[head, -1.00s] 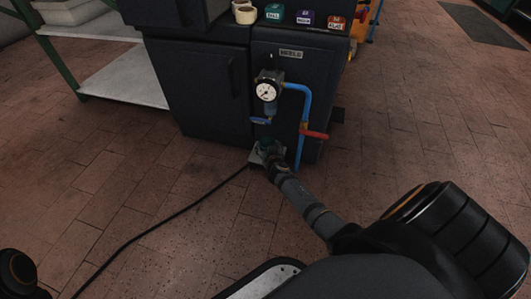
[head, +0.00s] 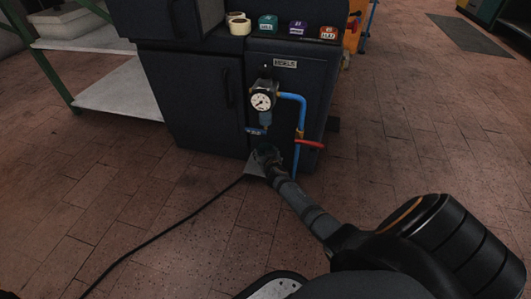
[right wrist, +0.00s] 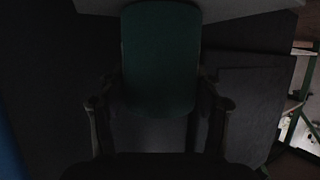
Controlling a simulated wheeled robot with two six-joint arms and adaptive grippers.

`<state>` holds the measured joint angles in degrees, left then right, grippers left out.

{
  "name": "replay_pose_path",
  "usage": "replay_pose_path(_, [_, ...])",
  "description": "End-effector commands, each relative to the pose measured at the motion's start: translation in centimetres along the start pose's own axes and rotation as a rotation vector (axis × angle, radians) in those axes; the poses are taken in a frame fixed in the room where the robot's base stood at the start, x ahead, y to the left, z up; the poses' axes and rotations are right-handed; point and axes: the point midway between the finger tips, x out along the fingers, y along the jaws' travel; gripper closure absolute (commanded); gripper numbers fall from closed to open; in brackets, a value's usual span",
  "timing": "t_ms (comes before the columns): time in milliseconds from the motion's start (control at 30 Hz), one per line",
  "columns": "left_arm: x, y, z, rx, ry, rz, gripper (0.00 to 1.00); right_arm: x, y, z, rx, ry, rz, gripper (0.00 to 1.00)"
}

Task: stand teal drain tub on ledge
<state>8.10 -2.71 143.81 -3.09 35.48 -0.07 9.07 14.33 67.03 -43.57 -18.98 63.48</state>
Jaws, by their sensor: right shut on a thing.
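The teal drain tub (right wrist: 160,60) shows dark green in the right wrist view, upright in the picture between the two fingers. My right gripper (right wrist: 160,95) is shut on it. In the head view my right gripper (head: 266,156) is low at the front of the dark machine, below the pressure gauge, and hides most of the tub. A small grey plate (head: 254,168) shows beside the gripper at the machine's foot; I cannot tell whether it is the ledge or whether the tub touches it. My left gripper is not in view.
The dark machine (head: 195,95) carries a gauge (head: 262,101), a blue pipe (head: 301,115) and a red lever (head: 309,144) close to my right gripper. A black cable (head: 165,232) crosses the floor. Coloured boxes and tape rolls (head: 239,25) sit above. The floor at right is open.

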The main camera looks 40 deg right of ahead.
Motion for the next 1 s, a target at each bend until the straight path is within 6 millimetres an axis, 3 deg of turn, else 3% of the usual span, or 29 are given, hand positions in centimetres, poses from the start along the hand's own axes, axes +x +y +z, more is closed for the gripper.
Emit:
replay_pose_path(500, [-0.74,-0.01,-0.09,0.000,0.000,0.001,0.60,0.20,0.01,0.54,0.000,-0.001,0.000,0.63])
replay_pose_path(533, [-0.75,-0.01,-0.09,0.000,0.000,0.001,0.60,0.20,0.01,0.55,0.000,-0.001,0.000,0.34])
replay_pose_path(700, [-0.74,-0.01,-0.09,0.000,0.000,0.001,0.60,0.20,0.01,0.56,0.000,-0.001,0.000,0.11])
replay_pose_path(1000, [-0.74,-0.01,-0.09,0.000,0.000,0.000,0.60,0.20,0.01,0.55,0.000,-0.001,0.000,0.08])
